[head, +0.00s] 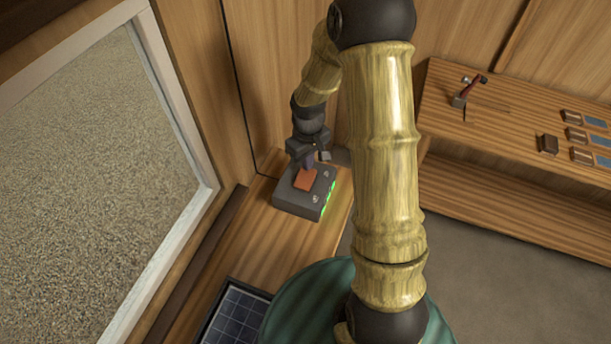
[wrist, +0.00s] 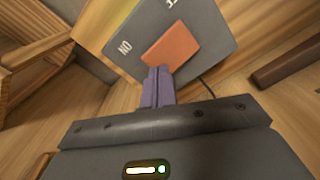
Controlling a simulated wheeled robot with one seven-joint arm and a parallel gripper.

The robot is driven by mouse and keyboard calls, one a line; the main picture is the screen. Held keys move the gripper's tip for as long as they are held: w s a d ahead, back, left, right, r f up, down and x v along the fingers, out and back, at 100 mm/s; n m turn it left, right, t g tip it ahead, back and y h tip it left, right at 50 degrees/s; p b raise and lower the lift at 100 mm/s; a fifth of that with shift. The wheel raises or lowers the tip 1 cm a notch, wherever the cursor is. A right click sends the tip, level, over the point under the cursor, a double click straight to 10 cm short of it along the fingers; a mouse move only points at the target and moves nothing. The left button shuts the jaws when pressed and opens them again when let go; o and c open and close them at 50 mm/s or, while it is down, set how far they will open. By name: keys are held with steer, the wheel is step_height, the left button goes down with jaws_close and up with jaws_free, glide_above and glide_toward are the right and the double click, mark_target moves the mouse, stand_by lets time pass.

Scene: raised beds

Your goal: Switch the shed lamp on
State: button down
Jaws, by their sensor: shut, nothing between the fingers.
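A dark grey switch box (head: 290,198) with an orange rocker (head: 305,180) sits on the wooden ledge by the window. Green light shows along its right side. In the wrist view, the box (wrist: 208,22) carries an "ON" label left of the orange rocker (wrist: 172,46). My gripper (head: 309,164) is above the box, pointing down. Its purple fingers (wrist: 159,72) are shut and empty, with their tips at the rocker's near edge. I cannot tell whether they touch it or which way the rocker is tilted. No lamp can be made out.
A window (head: 100,170) stands left of the ledge. A solar panel (head: 235,315) lies at the ledge's near end, beside a green round object (head: 300,305). A wooden bench (head: 460,135) at right holds a red-handled tool (head: 466,92) and several small blocks. Grey floor lies between.

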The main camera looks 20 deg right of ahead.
mark_target(308, 174)
steer(key=shift+f+b, duration=0.75)
steer(key=shift+f, duration=0.35)
stand_by(0.8)
steer(key=shift+r+p, duration=2.85)
steer(key=shift+r, duration=0.7)
steer(key=s+r+m+t+b, duration=0.1)
steer(key=s+r+m+b, duration=0.1)
steer(key=s, duration=0.5)
steer(key=s+r+m+t+b, duration=0.1)
steer(key=s+r+m+b, duration=0.1)
steer(key=s+r, duration=0.2)
steer(key=s, duration=0.3)
steer(key=shift+s+r+m+t, duration=0.25)
steer(key=shift+r+m+t, duration=0.05)
steer(key=shift+m, duration=0.1)
